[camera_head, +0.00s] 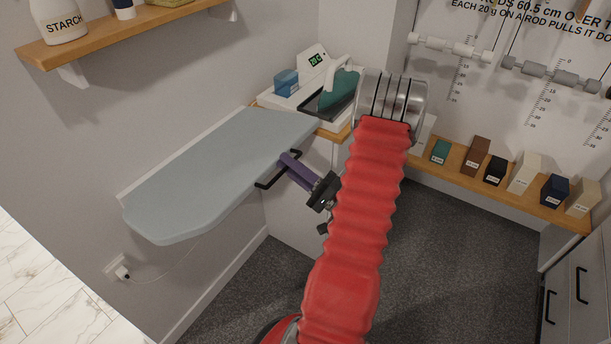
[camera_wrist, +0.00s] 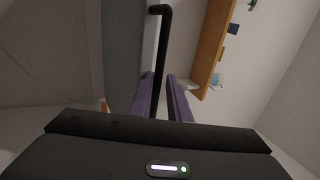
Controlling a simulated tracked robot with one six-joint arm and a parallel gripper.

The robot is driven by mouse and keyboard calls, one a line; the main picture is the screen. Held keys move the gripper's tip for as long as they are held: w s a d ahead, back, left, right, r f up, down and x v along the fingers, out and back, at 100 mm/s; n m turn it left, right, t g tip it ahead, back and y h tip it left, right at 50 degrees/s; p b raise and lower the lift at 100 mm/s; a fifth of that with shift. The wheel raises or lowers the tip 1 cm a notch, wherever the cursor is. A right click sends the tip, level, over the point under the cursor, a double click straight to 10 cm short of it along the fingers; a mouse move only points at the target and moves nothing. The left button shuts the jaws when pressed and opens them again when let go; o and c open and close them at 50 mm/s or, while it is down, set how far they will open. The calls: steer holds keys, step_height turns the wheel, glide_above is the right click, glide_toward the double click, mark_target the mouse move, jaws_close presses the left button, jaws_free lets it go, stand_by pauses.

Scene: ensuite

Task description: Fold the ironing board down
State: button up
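The ironing board (camera_head: 215,165) sticks out from the left wall, its pale blue-grey top roughly level. A black bar handle (camera_head: 265,184) runs along its near edge; it also shows in the wrist view (camera_wrist: 160,50). My gripper (camera_head: 290,162), with purple fingers, reaches to the handle from the right. In the wrist view my gripper (camera_wrist: 160,90) has its fingers apart, with the handle's bar running between them. A narrow gap seems to show beside the bar. The fingers hide part of the handle in the head view.
A teal iron (camera_head: 337,90) stands on a station on a wooden shelf (camera_head: 332,134) behind the board. A wall shelf (camera_head: 130,32) with a starch bottle (camera_head: 58,20) hangs above. Small boxes line a right-hand ledge (camera_head: 455,160). The carpet (camera_head: 440,260) is clear.

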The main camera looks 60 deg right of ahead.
steer(key=shift+s+a+f, duration=0.1)
steer(key=shift+s+f, duration=0.65)
steer(key=shift+s, duration=0.05)
steer(key=shift+o, duration=0.4)
steer(key=shift+s+f, duration=0.45)
steer(key=shift+f, duration=0.2)
steer(key=o, duration=0.6)
steer(key=shift+s+f, duration=0.1)
steer(key=shift+s, duration=0.75)
steer(key=s, duration=0.6)
steer(key=shift+d, duration=0.35)
steer(key=c, duration=0.7)
steer(key=shift+s+f, duration=1.1)
steer(key=shift+s, duration=0.2)
steer(key=shift+c, duration=0.2)
